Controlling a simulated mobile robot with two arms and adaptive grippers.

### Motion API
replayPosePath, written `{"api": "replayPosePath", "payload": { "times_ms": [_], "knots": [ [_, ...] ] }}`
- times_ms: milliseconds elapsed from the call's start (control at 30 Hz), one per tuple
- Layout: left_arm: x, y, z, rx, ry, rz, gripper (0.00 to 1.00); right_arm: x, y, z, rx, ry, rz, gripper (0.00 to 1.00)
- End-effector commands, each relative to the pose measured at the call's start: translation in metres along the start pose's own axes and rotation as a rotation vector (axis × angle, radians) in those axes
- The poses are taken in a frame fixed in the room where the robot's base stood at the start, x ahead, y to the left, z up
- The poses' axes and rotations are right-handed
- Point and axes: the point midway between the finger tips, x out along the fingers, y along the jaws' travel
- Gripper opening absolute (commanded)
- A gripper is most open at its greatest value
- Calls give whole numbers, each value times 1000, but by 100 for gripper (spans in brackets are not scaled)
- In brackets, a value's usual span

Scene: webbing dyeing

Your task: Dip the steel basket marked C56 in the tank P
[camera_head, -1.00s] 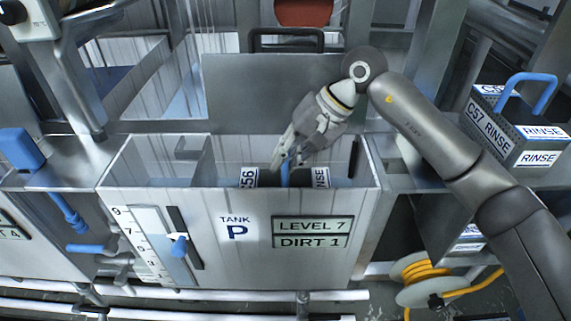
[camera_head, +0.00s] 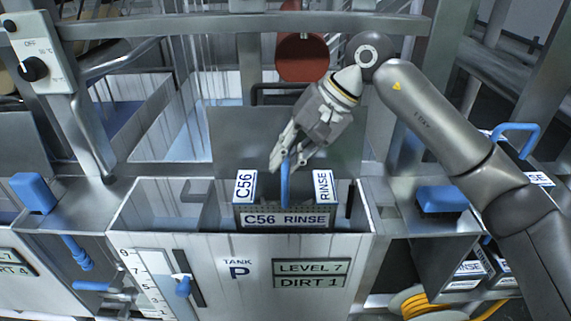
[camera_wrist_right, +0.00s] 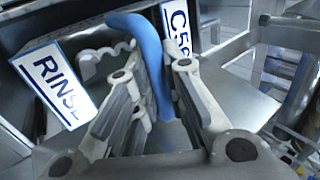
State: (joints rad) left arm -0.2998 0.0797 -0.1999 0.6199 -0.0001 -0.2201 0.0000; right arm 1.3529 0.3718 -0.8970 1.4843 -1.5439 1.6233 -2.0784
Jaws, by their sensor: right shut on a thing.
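The steel basket marked C56 RINSE (camera_head: 265,219) is at the right part of tank P (camera_head: 180,246), with its upper front showing above the tank's front wall and its lower part hidden. My right gripper (camera_head: 286,163) is shut on the basket's blue handle (camera_head: 285,186). In the right wrist view the blue handle (camera_wrist_right: 150,55) runs between the fingers of the gripper (camera_wrist_right: 145,95), with the RINSE label (camera_wrist_right: 52,80) and the C56 label (camera_wrist_right: 178,28) on either side. My left gripper is not in view.
Another blue-handled basket (camera_head: 518,150) stands at the right, partly behind my arm. A grey upright panel (camera_head: 235,140) stands behind the tank.

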Motion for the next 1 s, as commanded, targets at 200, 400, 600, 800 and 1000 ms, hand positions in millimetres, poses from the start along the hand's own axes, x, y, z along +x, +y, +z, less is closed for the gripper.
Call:
{"api": "replayPosePath", "payload": {
  "times_ms": [200, 400, 600, 800, 1000],
  "knots": [
    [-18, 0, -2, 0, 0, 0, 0, -26, -18, 0, -2, 1, -2, 0],
    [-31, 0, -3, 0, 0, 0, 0, -46, -31, 0, -1, 1, -1, 0],
    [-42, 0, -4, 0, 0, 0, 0, -62, -42, 0, -1, 1, -2, 0],
    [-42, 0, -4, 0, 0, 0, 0, -64, -43, 0, -1, 0, -2, 0],
    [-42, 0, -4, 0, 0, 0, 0, -64, -43, 0, -1, 0, -2, 0]
  ]
}}
